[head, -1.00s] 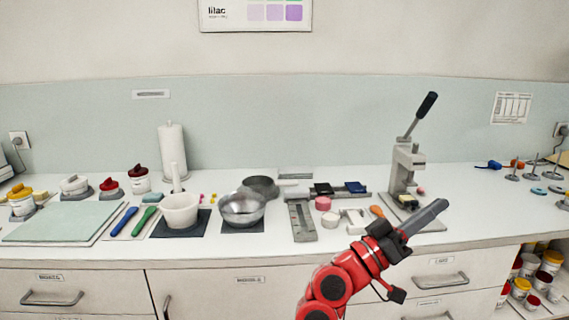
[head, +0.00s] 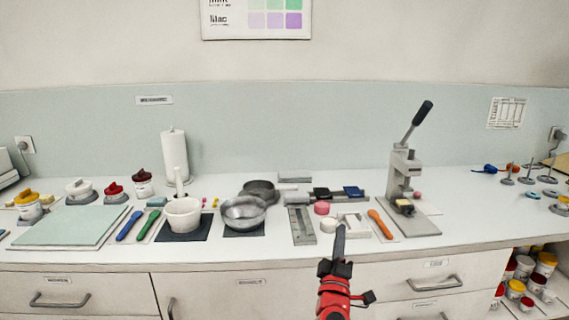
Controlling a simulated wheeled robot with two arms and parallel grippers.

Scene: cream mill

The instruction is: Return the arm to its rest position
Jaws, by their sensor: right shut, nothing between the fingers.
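My right gripper (head: 339,241) is at the lower middle of the head view, on my red arm. Its grey fingers are together and point up and away, in front of the counter's front edge. They hold nothing. In the picture the fingertips overlap the area by the small white block and the white tool on the counter; I cannot tell the exact gap. My left gripper is not in view.
On the counter (head: 270,250) are a white mortar (head: 183,213), a steel bowl (head: 242,211), an orange spatula (head: 380,223) and a lever press (head: 405,180). A green mat (head: 75,226) lies at left. Drawers (head: 436,284) are below; an open shelf with jars is at right.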

